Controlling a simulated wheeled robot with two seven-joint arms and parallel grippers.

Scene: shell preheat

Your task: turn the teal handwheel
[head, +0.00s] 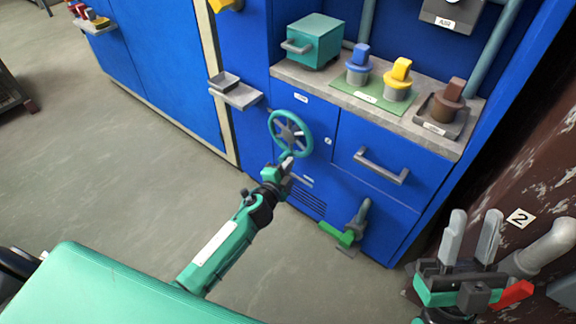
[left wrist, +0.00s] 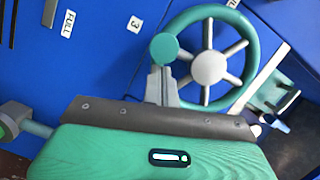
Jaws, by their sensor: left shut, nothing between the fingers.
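The teal handwheel (head: 290,133) is on the blue cabinet front, with a grey hub and grey spokes. In the left wrist view the handwheel (left wrist: 208,67) has a round teal knob (left wrist: 164,48) on its rim at the left. My left gripper (head: 287,161) is at the wheel's lower edge. In the left wrist view the left gripper's fingers (left wrist: 160,76) are shut and empty, with their tips just below the knob; I cannot tell whether they touch it. My right gripper (head: 473,222) is open and empty at the lower right, away from the wheel.
A grey shelf (head: 236,94) sticks out left of the wheel. A drawer handle (head: 382,166) is to its right, and a green-handled valve (head: 343,234) is below. The counter (head: 430,141) above holds a teal box (head: 316,42) and several coloured plugs. Open floor lies left.

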